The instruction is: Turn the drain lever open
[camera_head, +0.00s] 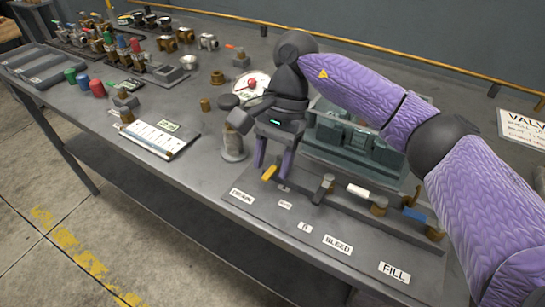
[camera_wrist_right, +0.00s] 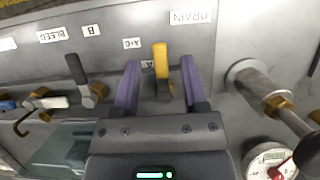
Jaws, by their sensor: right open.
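The drain lever (camera_head: 269,172) has a yellow handle and stands at the left end of the valve row, near the DRAIN label (camera_head: 241,195). In the right wrist view the yellow handle (camera_wrist_right: 160,60) points up the picture toward the row of labels. My right gripper (camera_head: 272,163) is open, pointing down over this lever. In the right wrist view its two purple fingers (camera_wrist_right: 158,72) stand on either side of the handle, with a visible gap on each side. The lever's base is partly hidden by the gripper body. My left gripper is not in view.
To the right along the manifold are a grey lever (camera_head: 326,184), a white lever (camera_head: 357,190) and a blue lever (camera_head: 414,214). A grey-green block (camera_head: 350,140) stands behind, and a pipe stub (camera_head: 233,145) stands left of my gripper. The bench front is clear except for labels.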

